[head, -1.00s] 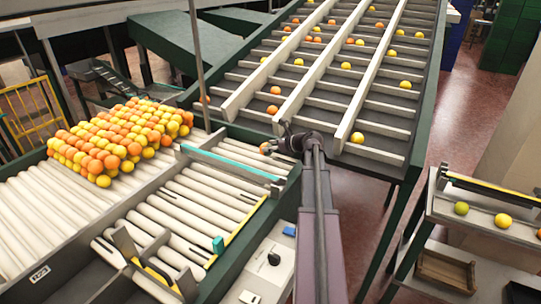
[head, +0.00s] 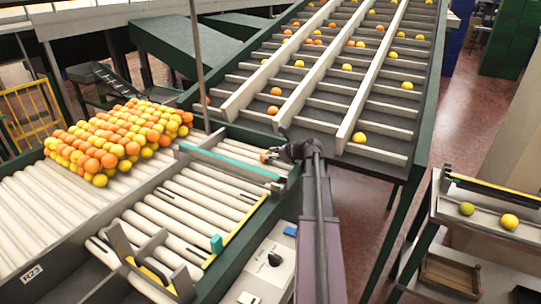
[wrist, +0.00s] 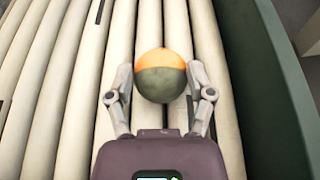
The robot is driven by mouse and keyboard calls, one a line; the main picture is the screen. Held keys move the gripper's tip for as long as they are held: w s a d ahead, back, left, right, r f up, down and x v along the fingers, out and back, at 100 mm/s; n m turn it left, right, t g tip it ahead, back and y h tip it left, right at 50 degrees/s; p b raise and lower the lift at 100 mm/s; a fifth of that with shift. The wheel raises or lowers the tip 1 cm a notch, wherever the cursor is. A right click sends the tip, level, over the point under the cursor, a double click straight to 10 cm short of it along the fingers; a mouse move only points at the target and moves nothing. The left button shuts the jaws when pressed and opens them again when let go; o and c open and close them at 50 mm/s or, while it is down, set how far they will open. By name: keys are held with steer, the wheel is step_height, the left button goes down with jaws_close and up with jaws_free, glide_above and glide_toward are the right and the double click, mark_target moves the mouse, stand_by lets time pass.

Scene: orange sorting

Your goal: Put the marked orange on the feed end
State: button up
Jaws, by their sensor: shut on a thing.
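My gripper (wrist: 160,85) is shut on a round fruit (wrist: 160,60) with an orange upper half and a dark green lower half in the wrist view. One finger is on each side of it. Pale rollers (wrist: 75,90) lie behind and below the fruit. In the head view my gripper (head: 275,155) is over the right edge of the roller bed (head: 185,215), with a bit of the orange (head: 265,156) showing at its tip. I cannot tell whether the fruit touches the rollers. No label marks any part as the feed end.
A pile of oranges and yellow fruit (head: 115,140) sits on the rollers at left. A teal-edged bar (head: 225,163) crosses the bed near my gripper. A slatted incline (head: 335,75) with scattered fruit rises behind. A bench (head: 485,215) with two fruits stands at right.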

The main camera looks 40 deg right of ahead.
steer(key=o, duration=1.1)
steer(key=shift+o, duration=0.2)
steer(key=shift+s+r, duration=0.1)
steer(key=p+v, duration=0.4)
steer(key=v, duration=0.6)
steer(key=shift+s+d+r, duration=0.1)
steer(key=shift+s+r, duration=0.1)
steer(key=shift+s, duration=0.05)
steer(key=shift+s+d+r, duration=0.15)
steer(key=shift+s+d, duration=0.05)
steer(key=shift+s, duration=0.3)
